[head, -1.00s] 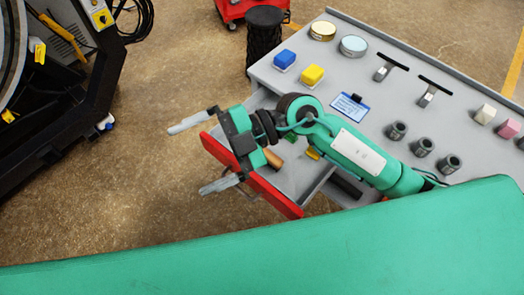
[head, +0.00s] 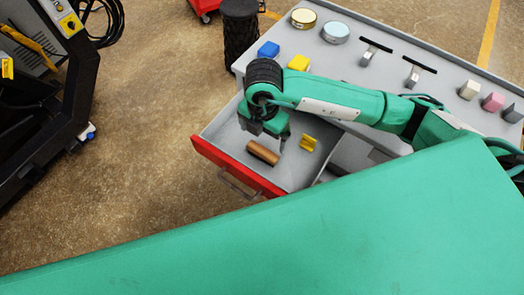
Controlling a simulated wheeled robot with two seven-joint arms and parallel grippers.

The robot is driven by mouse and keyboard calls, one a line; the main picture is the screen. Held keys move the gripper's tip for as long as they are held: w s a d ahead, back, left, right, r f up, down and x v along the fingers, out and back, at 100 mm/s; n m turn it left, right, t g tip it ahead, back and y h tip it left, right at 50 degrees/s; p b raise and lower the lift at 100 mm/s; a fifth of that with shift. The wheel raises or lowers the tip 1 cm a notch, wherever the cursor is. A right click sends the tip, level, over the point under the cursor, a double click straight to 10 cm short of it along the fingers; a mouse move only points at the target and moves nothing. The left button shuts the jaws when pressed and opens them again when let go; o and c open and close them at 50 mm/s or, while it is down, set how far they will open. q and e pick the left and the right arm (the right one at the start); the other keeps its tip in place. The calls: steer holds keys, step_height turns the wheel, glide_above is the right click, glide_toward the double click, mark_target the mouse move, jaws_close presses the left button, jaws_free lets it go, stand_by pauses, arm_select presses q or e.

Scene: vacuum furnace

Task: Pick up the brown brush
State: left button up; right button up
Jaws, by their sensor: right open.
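The brown brush (head: 263,152) lies in the open drawer (head: 222,128) of the grey workbench, near the drawer's red front. It shows as a short brown cylinder lying at a slant. My right gripper (head: 266,136) is over the drawer, pointing down, open and empty. In the picture it is just above the brush, and the brush is clear of the fingers. I cannot tell the exact height between them. My left gripper is not in view.
A yellow item (head: 308,143) lies right of the brush in the drawer. On the bench top (head: 440,68) stand blue (head: 268,50) and yellow (head: 299,62) blocks, round tins (head: 335,32) and other parts. A black machine (head: 75,110) stands at left. The floor between is clear.

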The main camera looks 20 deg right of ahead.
mark_target(263, 150)
step_height(263, 150, down, 4)
steer(key=shift+f, duration=0.1)
steer(key=shift+f+p, duration=0.3)
step_height(263, 150, down, 4)
steer(key=shift+r+p, duration=0.2)
steer(key=shift+p, duration=0.25)
steer(key=shift+f, duration=0.45)
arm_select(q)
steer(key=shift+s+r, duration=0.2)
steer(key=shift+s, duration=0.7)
arm_select(e)
steer(key=shift+c, duration=0.4)
steer(key=c, duration=0.4)
steer(key=shift+c, duration=1.2)
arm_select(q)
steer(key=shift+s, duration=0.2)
